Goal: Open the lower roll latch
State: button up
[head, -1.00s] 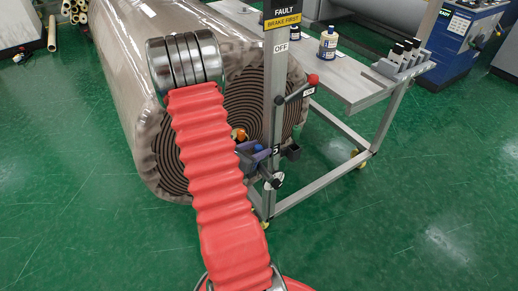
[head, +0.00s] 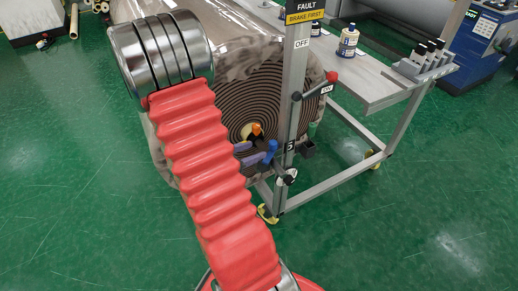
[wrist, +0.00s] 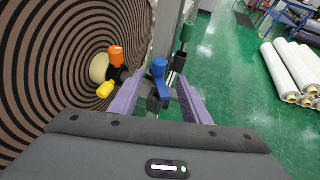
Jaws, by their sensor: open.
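A blue-handled latch (head: 271,150) sits low on the grey upright post, beside the end of the wrapped roll (head: 262,95). In the wrist view the blue handle (wrist: 158,68) stands upright on a dark bracket, between and just beyond my purple fingers. My gripper (wrist: 161,88) is open and empty; contact with the handle cannot be told. In the head view my gripper (head: 250,156) is partly hidden by my red arm. An orange knob (wrist: 115,53) and a yellow knob (wrist: 105,90) sit at the roll's pale core, left of my fingers.
The post (head: 294,100) carries a fault sign (head: 304,12) and a red-tipped lever (head: 332,77). A green handle (wrist: 186,33) stands beyond the blue one. A grey bench (head: 385,95) stands to the right. White rolls (wrist: 286,75) lie on the open green floor.

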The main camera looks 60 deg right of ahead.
jog(key=shift+v, duration=1.1)
jog(key=shift+c, duration=0.3)
